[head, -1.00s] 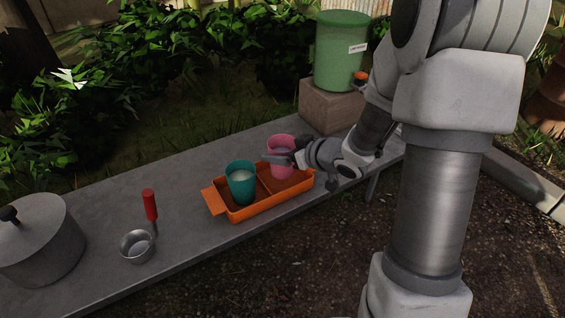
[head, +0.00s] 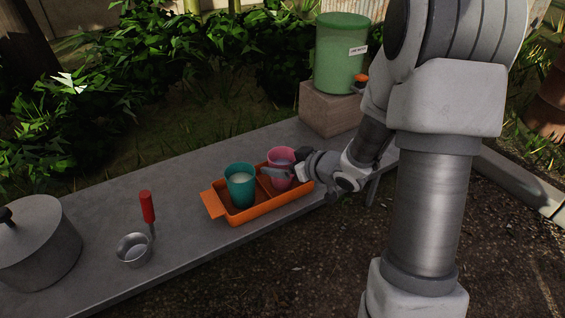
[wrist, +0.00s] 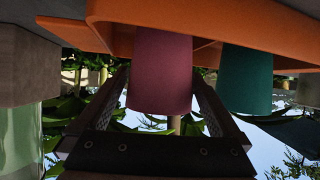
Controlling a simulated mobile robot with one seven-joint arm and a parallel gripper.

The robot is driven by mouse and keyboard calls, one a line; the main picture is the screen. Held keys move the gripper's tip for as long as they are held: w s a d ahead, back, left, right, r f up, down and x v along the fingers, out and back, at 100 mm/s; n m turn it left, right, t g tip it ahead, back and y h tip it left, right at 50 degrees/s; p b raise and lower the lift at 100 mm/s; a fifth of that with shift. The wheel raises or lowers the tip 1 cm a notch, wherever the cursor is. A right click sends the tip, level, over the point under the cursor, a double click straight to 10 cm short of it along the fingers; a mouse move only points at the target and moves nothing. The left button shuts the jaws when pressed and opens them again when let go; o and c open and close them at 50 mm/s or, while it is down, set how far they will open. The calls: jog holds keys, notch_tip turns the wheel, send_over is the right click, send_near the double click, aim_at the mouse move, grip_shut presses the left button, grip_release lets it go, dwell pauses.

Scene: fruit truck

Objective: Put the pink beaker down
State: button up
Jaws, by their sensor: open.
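The pink beaker (head: 281,156) stands upright in the right compartment of the orange tray (head: 262,208). In the wrist view, which looks upside down, the pink beaker (wrist: 162,72) meets the tray (wrist: 220,20). My gripper (head: 283,172) is open, with one finger on each side of the beaker; the fingers also show in the wrist view (wrist: 165,95). Whether they touch it I cannot tell. A teal beaker (head: 240,188) with pale contents stands in the left compartment. The gripper hides part of the pink beaker in the head view.
A small metal pan (head: 133,250) with a red handle (head: 147,207) and a lidded grey pot (head: 38,245) stand left on the grey bench (head: 185,190). A green drum (head: 341,55) sits on a block (head: 329,110) behind. The bench between pan and tray is clear.

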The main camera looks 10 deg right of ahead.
jog(key=p+v, duration=0.3)
jog(key=v, duration=0.9)
jog(key=shift+r, duration=0.1)
notch_tip(320, 180, up, 17)
jog(key=s+d+m+h+p, duration=0.25)
jog(key=m+h+p, duration=0.25)
jog(key=h+p, duration=0.25)
jog(key=s+a+r+g+p, duration=0.1)
jog(key=s+a+r+g, duration=0.1)
jog(key=s, duration=0.5)
jog(key=s+a+r+g+y+p, duration=0.1)
jog(key=s+a+r+g, duration=0.2)
jog(key=s+a, duration=0.2)
jog(key=s, duration=0.3)
jog(key=shift+s+a+r+m, duration=0.2)
jog(key=shift+a+r+m, duration=0.1)
jog(key=shift+a+m, duration=0.1)
jog(key=shift+y, duration=0.25)
